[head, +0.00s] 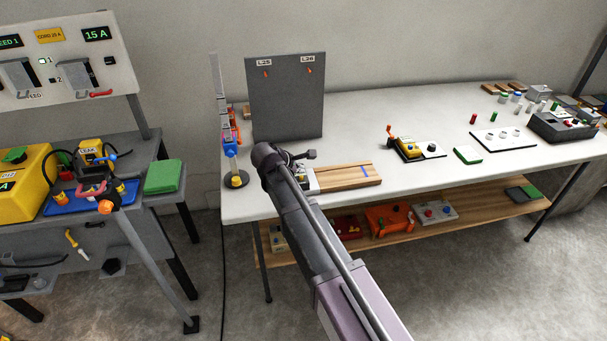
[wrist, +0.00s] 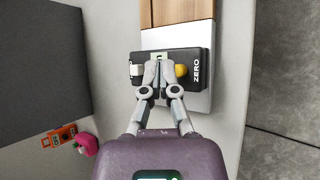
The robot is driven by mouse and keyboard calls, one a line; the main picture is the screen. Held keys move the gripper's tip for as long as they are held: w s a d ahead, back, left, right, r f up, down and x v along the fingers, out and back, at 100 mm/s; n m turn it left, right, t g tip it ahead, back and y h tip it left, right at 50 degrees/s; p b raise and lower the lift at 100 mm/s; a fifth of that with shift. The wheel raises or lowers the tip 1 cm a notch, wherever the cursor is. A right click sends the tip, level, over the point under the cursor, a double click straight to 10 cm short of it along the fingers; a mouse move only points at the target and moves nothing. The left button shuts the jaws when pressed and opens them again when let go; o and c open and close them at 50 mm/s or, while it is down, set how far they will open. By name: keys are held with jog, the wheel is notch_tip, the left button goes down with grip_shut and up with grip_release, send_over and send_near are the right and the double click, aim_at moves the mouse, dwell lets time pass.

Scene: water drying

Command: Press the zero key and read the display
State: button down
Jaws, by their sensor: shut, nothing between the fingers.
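The black meter (wrist: 197,84) with the white word ZERO lies under my gripper in the wrist view. The yellow zero key (wrist: 182,71) is on its right part, beside the label. A small greenish display (wrist: 160,55) shows just beyond my fingertips, partly covered; I cannot read it. My gripper (wrist: 158,65) is shut and empty, its fingertips over the meter, left of the yellow key. I cannot tell whether they touch the meter. In the head view my arm hides most of the meter.
The meter sits by a wooden board (head: 345,175) on the white table (head: 365,110). A grey upright panel (head: 287,100) stands behind. An orange block (wrist: 58,136) and a pink thing (wrist: 87,143) are at lower left in the wrist view. The table's front edge is close by.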

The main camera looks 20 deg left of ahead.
aim_at(300, 177)
jog(key=shift+r, duration=0.1)
dwell(0.3)
notch_tip(300, 177, up, 6)
jog(key=p, duration=0.6)
dwell(1.0)
jog(key=s+d+f+m+g+y+p, duration=0.1)
jog(key=s+d+m+g+p, duration=0.2)
jog(key=d+m, duration=1)
jog(key=s+d+m+g+p, duration=0.15)
jog(key=s+d+g, duration=0.3)
jog(key=d, duration=1.75)
jog(key=s+d+m+y+p, duration=0.1)
jog(key=s+d+m+y, duration=0.1)
jog(key=s+d+m, duration=0.6)
jog(key=shift+s+d+r+g+y, duration=0.3)
jog(key=shift+s+d+r+g, duration=0.2)
jog(key=shift+d, duration=0.3)
